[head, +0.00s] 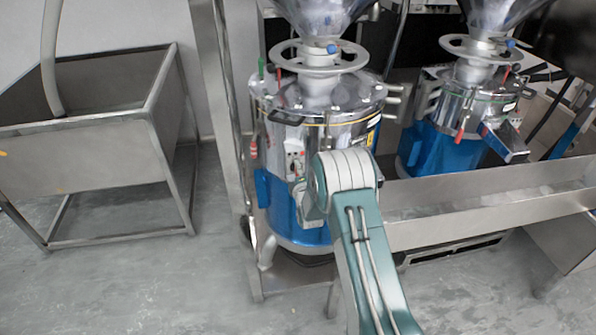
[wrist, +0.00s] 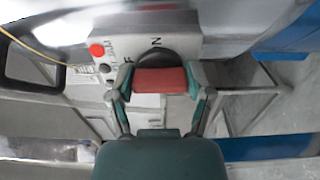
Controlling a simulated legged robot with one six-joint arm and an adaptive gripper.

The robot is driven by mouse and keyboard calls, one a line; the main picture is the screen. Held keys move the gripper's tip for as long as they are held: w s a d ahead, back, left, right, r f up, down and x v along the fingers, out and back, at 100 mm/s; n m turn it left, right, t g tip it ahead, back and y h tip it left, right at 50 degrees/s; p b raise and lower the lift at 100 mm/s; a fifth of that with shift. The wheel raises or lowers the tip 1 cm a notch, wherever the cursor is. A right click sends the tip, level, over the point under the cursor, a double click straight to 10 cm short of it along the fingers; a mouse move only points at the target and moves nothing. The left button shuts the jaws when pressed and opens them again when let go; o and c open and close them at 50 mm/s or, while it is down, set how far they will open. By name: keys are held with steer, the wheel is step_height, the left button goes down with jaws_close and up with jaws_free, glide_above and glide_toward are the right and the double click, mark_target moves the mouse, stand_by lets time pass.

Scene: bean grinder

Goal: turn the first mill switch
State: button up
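The first mill (head: 322,120), a steel body with a blue base, stands in the middle of the head view. Its control panel (head: 294,160) shows just left of my arm. In the wrist view, the switch is a red handle (wrist: 160,81) on a black round dial (wrist: 157,56), with the letters N and F beside it. My gripper (wrist: 160,82) is open, with one finger on either side of the red handle. Contact between fingers and handle cannot be made out. In the head view my arm hides the gripper and the switch.
A red button (wrist: 97,50) sits left of the dial on the panel. A second mill (head: 455,120) stands at the right behind a steel trough (head: 490,215). A steel bin (head: 90,150) stands at the left. Grey floor in front is clear.

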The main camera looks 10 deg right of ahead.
steer(key=o, duration=0.4)
steer(key=shift+a+f, duration=0.3)
steer(key=shift+r, duration=0.1)
steer(key=shift+d+r, duration=0.1)
steer(key=s, duration=1.2)
